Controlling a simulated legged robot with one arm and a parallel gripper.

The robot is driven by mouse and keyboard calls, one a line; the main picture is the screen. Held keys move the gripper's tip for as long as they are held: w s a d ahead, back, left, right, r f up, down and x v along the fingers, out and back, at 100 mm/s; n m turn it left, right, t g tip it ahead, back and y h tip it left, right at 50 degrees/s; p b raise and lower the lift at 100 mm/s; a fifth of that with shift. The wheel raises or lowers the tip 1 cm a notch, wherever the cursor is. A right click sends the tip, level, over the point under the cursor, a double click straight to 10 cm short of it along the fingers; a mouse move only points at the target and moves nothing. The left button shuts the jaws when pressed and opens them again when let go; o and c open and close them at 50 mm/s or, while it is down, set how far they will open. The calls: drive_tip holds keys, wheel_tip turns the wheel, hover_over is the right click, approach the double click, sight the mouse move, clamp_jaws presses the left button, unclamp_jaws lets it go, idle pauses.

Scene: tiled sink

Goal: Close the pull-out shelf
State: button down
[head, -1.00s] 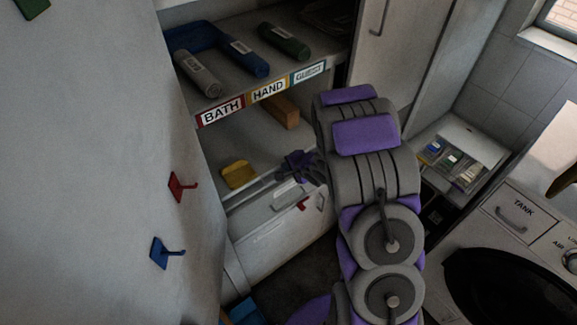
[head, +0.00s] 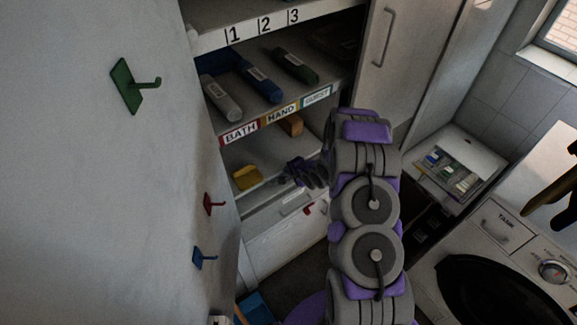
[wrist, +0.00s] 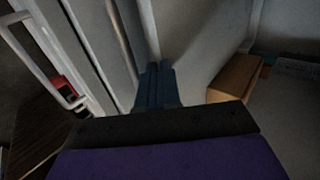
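A pale pull-out shelf (head: 262,188) sits low in the white cabinet, with a yellow item lying on it. It appears to stick out a little, but how far is hard to tell. My gripper (head: 292,172) is at its front edge, right of the yellow item (head: 247,178). In the wrist view the two dark blue fingers (wrist: 158,84) lie side by side with no clear gap and nothing visible between them. They point down near a pale panel edge. Whether they touch it is unclear. My arm hides the shelf's right end.
A wooden block (wrist: 236,76) lies near the fingers. A white front with a handle (wrist: 42,50) and a red piece is below. Labelled shelves with rolled towels (head: 262,85) are above. Hooks (head: 130,85) are on the left panel; a washing machine (head: 500,270) stands at right.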

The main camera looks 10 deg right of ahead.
drive_tip(key=shift+d+f, duration=0.2)
drive_tip(key=shift+d, duration=0.1)
drive_tip(key=shift+d+r, duration=0.1)
drive_tip(key=shift+d, duration=0.05)
drive_tip(key=shift+s+d+r, duration=0.2)
drive_tip(key=shift+r, duration=0.05)
drive_tip(key=p+v, duration=0.1)
drive_tip(key=v, duration=1.5)
drive_tip(key=shift+s+a+r, duration=0.2)
drive_tip(key=shift+s+a, duration=0.05)
